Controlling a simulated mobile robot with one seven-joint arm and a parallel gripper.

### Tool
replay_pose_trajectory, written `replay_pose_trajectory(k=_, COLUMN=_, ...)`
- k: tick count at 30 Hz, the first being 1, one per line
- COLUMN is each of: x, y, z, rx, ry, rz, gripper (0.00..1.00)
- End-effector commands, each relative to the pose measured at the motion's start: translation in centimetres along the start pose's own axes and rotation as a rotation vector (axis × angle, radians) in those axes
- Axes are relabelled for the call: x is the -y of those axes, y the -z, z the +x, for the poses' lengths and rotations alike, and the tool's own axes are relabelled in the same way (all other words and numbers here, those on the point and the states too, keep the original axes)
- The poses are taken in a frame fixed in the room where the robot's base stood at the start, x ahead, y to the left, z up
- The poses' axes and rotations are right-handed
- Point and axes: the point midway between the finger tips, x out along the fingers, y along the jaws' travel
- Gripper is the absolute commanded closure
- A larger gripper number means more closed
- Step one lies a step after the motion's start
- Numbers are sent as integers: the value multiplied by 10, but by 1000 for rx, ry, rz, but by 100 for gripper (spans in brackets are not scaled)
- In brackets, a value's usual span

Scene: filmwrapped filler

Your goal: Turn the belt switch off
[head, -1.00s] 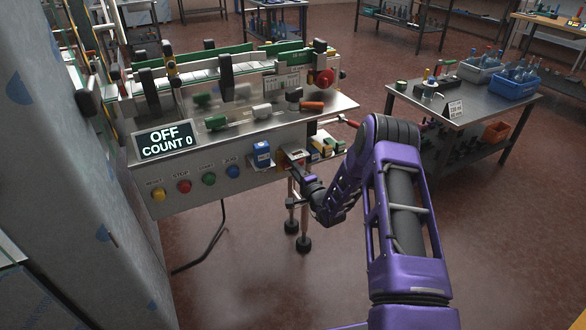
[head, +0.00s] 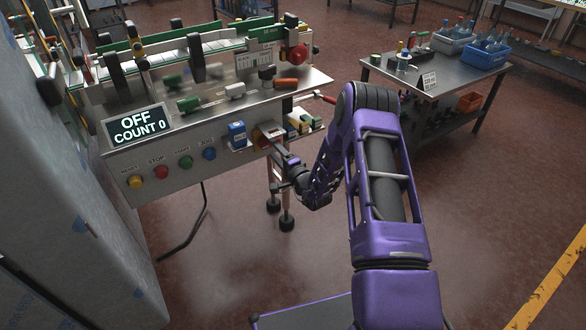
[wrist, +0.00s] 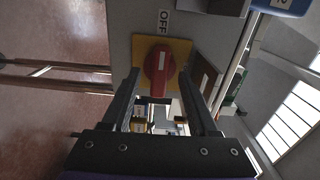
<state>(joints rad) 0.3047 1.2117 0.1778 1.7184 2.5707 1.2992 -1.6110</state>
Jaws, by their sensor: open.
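The belt switch (wrist: 160,66) is a red rotary knob on a yellow plate in the wrist view. A label reading OFF (wrist: 163,20) is above it in that picture. The knob's white mark runs up and down, in line with the label. My gripper (wrist: 159,78) is open, with one finger on each side of the knob; whether either touches it I cannot tell. In the head view my gripper (head: 274,146) is at the lower right of the machine's front panel, largely hiding the switch. The display (head: 139,124) reads OFF and COUNT 0.
Yellow, red, green and blue buttons (head: 161,172) line the panel to the left. A blue box (head: 237,135) is close beside my gripper. A shelf with small boxes (head: 299,124) is to the right. A steel side table (head: 420,78) stands farther right. The floor in front is open.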

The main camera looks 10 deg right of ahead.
Motion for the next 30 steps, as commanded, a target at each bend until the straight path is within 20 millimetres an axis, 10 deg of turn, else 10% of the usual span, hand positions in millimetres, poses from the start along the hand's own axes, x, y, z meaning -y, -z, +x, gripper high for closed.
replay_pose_trajectory(k=15, x=0, y=1, z=-121, rx=-4, ry=-3, rz=2, gripper=40)
replay_pose_trajectory(k=30, x=0, y=1, z=-145, rx=-2, ry=0, rz=0, gripper=40)
